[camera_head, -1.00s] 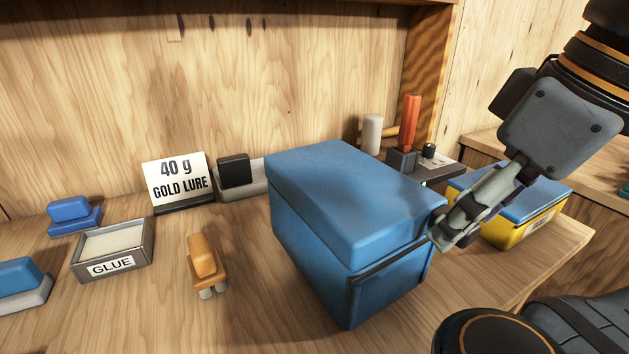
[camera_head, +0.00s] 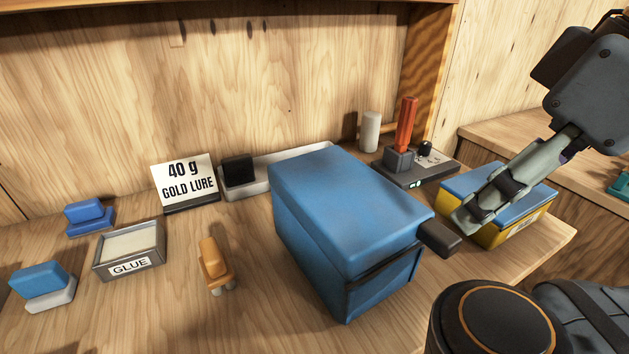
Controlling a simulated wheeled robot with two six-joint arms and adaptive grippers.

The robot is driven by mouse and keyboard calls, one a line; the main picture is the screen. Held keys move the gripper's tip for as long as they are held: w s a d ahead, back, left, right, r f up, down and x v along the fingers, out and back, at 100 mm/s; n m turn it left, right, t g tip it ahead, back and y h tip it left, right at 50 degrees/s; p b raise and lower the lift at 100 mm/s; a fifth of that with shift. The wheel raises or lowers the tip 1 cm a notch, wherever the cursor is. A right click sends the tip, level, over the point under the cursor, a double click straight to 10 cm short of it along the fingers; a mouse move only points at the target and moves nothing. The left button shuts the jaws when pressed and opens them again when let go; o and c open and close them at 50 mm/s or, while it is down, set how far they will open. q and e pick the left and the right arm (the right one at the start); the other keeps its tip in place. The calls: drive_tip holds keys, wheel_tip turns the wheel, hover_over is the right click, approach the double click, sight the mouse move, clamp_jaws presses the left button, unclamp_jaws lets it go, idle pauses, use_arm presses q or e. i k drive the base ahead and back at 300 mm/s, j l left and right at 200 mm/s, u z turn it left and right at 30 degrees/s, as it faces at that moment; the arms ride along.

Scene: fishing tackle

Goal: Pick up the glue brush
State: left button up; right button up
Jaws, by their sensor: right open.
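A small orange block-shaped piece (camera_head: 214,262) with short pale grey stubs below stands on the bench, right of the tray labelled GLUE (camera_head: 130,252). It may be the glue brush, but I cannot tell for sure. My right gripper (camera_head: 468,222) is open and empty, well to the right of it. Its fingers point down and left, beside the dark handle (camera_head: 438,240) of the large blue box (camera_head: 350,215). The box stands between the gripper and the orange piece. My left gripper is not in view.
A sign reading 40 g GOLD LURE (camera_head: 186,183) and a long grey tray (camera_head: 262,178) stand behind. A console (camera_head: 425,168) with a red lever (camera_head: 405,124) and a yellow and blue box (camera_head: 530,222) are at right. Blue blocks (camera_head: 40,282) sit at left. The front left bench is clear.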

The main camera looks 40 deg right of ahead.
sight(218, 270)
drive_tip(key=k, duration=2)
